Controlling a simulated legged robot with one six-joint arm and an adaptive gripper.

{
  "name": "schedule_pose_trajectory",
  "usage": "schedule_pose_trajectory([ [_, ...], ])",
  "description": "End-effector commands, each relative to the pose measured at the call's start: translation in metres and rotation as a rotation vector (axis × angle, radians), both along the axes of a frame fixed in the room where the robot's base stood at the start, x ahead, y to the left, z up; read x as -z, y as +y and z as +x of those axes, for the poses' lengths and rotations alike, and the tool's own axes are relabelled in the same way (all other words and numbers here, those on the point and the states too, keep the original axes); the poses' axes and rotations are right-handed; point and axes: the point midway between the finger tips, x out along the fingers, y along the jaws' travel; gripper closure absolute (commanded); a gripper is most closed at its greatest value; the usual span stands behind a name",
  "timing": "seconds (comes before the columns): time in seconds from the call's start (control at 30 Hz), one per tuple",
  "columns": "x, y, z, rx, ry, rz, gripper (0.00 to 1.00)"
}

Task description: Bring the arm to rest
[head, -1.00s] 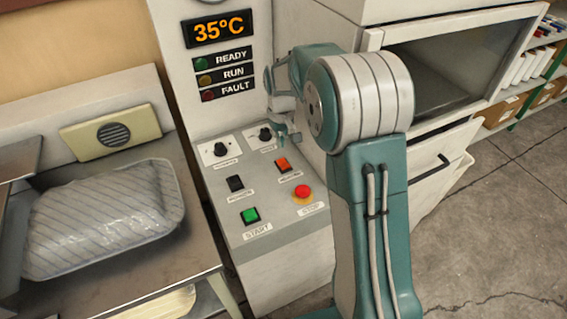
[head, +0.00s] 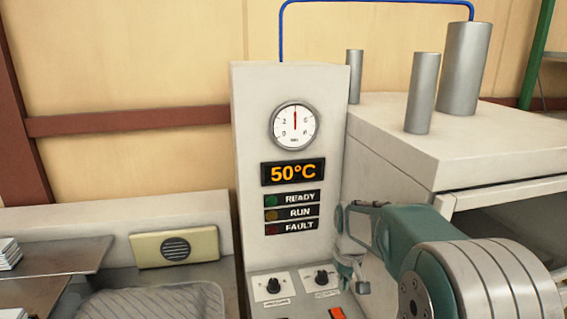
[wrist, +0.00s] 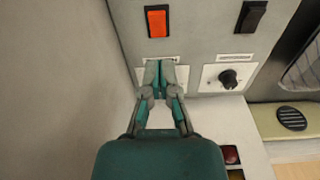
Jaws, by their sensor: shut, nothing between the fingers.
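My gripper (head: 352,276) is low at the centre right in the head view, just right of the right-hand knob (head: 321,278) on the control panel. In the wrist view my gripper (wrist: 160,66) is shut and empty, its fingertips together. It covers a knob's white plate there, and that knob is hidden. I cannot tell whether the fingertips touch it. The left-hand knob (head: 273,287) also shows in the wrist view (wrist: 228,78). The display (head: 292,172) reads 50°C.
The tall machine column (head: 290,100) carries a gauge (head: 295,126) and READY, RUN and FAULT lamps. A wrapped pillow (head: 155,303) lies at the lower left. A large cabinet (head: 480,140) stands right.

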Motion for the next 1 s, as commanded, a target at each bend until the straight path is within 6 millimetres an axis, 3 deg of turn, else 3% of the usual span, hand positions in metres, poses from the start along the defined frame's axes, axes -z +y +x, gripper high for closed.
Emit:
schedule_pose_trajectory([
  [0.2, -0.040, 0.000, -0.037, 0.025, -0.065, 0.003, 1.00],
  [0.5, -0.079, 0.000, -0.091, 0.059, -0.152, 0.008, 1.00],
  [1.0, -0.109, 0.000, -0.186, 0.115, -0.294, 0.024, 1.00],
])
